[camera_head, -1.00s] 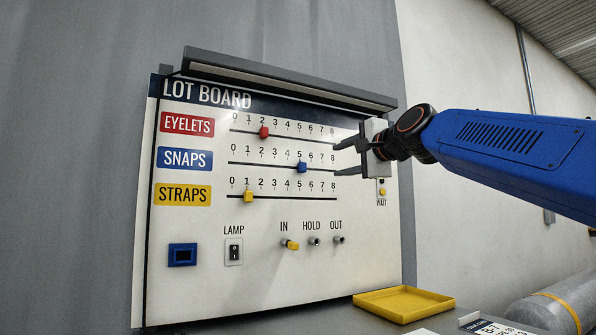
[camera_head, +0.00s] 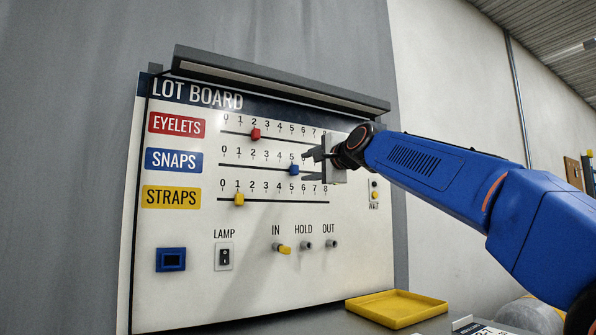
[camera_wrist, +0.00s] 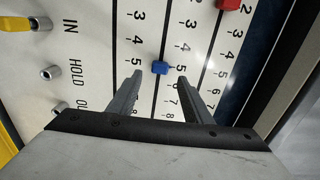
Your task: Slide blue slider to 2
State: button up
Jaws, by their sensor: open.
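The blue slider (camera_head: 294,169) sits at 5 on the middle SNAPS track (camera_head: 262,167) of the lot board. In the wrist view the blue slider (camera_wrist: 160,68) lies ahead of and between my two fingertips, with neither finger touching it. My gripper (camera_head: 306,167) is open and points left at the board, its tips just right of the slider. The gripper (camera_wrist: 158,75) also shows in the wrist view, one finger on each side of the track. The 2 mark on the SNAPS scale is clear of the gripper.
The red slider (camera_head: 256,134) is at 2 on the EYELETS track above. The yellow slider (camera_head: 239,200) is at 1 on the STRAPS track below. A grey hood (camera_head: 280,82) juts out over the board. A yellow tray (camera_head: 397,309) lies below at the right.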

aim_at(296, 170)
jog(key=shift+x, duration=3.35)
jog(key=shift+s+a, duration=0.1)
grip_shut()
